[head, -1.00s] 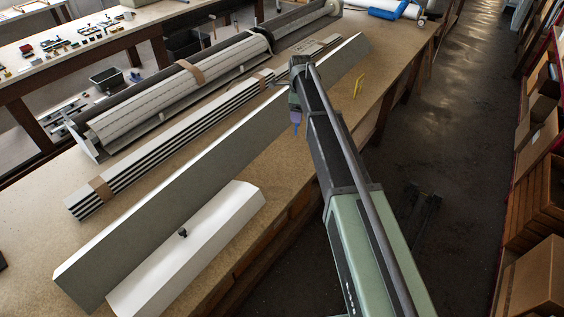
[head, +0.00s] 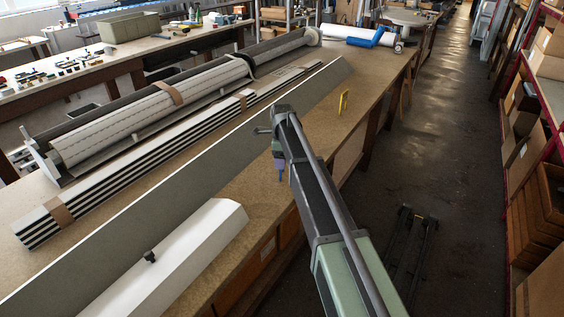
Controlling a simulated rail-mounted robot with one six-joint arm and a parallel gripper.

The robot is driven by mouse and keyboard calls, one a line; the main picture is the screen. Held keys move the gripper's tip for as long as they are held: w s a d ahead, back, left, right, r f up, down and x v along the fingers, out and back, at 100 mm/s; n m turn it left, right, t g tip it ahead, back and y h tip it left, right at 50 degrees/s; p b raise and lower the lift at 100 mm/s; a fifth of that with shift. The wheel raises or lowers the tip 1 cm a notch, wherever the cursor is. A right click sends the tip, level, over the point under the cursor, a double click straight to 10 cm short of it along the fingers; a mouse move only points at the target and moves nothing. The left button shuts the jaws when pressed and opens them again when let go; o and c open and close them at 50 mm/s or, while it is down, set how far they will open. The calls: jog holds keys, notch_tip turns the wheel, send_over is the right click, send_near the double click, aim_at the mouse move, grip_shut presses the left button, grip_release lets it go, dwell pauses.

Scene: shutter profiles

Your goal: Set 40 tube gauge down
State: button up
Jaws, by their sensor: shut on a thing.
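My gripper (head: 280,160) is at the end of my arm, pointing down above the right part of the bench. It is shut on a small purple-blue piece (head: 281,170), which looks like the 40 tube gauge. The piece is tiny here and partly hidden by my gripper, so its shape and any marking cannot be read. Its lower tip points down, and I cannot tell its exact height above the bench. A thin yellow upright piece (head: 343,102) stands on the bench beyond my gripper, apart from it.
The bench (head: 313,124) carries a long grey box profile (head: 150,215), a white cover (head: 190,252) with a black knob, strapped striped slats (head: 135,165) and a shutter roll (head: 155,112). Bare board lies around the yellow piece. A dark aisle and shelves are right.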

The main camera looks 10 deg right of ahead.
jog(key=shift+f, duration=0.15)
jog(key=o, duration=0.9)
notch_tip(320, 180, up, 13)
jog(key=p, duration=1.2)
jog(key=shift+f, duration=0.15)
jog(key=shift+s+f, duration=0.1)
jog(key=shift+f, duration=0.05)
jog(key=s+n, duration=2.2)
jog(key=s, duration=1.4)
jog(key=shift+s+d, duration=0.15)
jog(key=shift+s, duration=0.15)
